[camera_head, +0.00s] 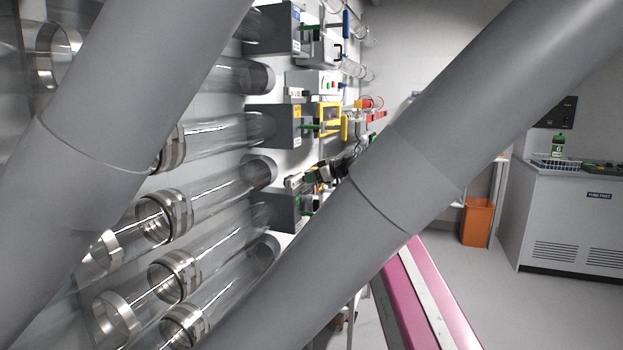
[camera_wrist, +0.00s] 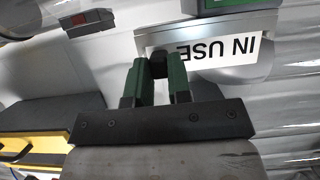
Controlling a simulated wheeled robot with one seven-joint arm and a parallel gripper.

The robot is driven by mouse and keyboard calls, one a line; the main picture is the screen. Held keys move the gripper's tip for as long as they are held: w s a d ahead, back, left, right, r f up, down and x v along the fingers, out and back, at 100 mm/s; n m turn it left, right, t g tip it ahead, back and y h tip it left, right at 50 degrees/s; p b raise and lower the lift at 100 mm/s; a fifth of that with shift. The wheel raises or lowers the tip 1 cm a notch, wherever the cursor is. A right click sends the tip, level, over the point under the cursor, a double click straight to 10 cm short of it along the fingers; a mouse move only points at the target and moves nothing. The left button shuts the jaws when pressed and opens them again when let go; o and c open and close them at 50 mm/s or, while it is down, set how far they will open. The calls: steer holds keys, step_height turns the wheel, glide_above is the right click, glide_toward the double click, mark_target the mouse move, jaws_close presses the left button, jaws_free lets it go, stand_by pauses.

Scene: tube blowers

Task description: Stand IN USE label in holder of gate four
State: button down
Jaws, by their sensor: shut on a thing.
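In the wrist view, my gripper (camera_wrist: 158,72) has green fingers closed on a small dark block. A white label reading IN USE (camera_wrist: 225,52) adjoins this block and appears upside down. The label lies against or very near a grey holder-like piece (camera_wrist: 262,24); I cannot tell whether it is seated in it. In the head view, my gripper (camera_head: 314,175) is small and partly hidden by my arm, near the lower grey gate box (camera_head: 281,211). I cannot read which gate is number four.
Clear tubes (camera_head: 215,190) run along the wall at left. More grey gate boxes (camera_head: 275,127) stand above, one with a yellow frame (camera_head: 328,113). A pink-edged surface (camera_head: 425,290), an orange bin (camera_head: 477,222) and a grey cabinet (camera_head: 575,220) stand at right. Floor between them is clear.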

steer(key=c, duration=1)
jaws_free()
steer(key=v, duration=1)
steer(key=shift+s+d+r, duration=0.1)
steer(key=shift+s+d, duration=0.1)
steer(key=shift+d, duration=0.15)
